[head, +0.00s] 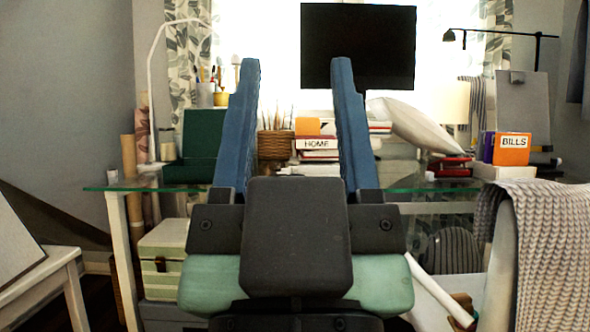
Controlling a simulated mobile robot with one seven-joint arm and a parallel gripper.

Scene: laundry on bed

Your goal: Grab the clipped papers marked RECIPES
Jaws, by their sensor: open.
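No papers marked RECIPES can be made out in the head view. My gripper (296,64) is in the middle of the picture, its two blue fingers pointing up and spread apart, with nothing between them close by. Between the fingers, farther off on the desk, a label reading HOME (316,144) shows on a stack of books or papers. An orange item marked BILLS (512,149) stands at the right. A grey board with a clip at its top (522,100) stands behind it; I see no writing on it. My gripper hides part of the desk.
A glass-topped desk (130,185) spans the view, holding a dark green box (190,140), a wicker pot (274,145) and a white pillow (415,130). A black monitor (358,46) stands behind. A chair with a knitted throw (550,240) is at right, a white bench (45,270) at left.

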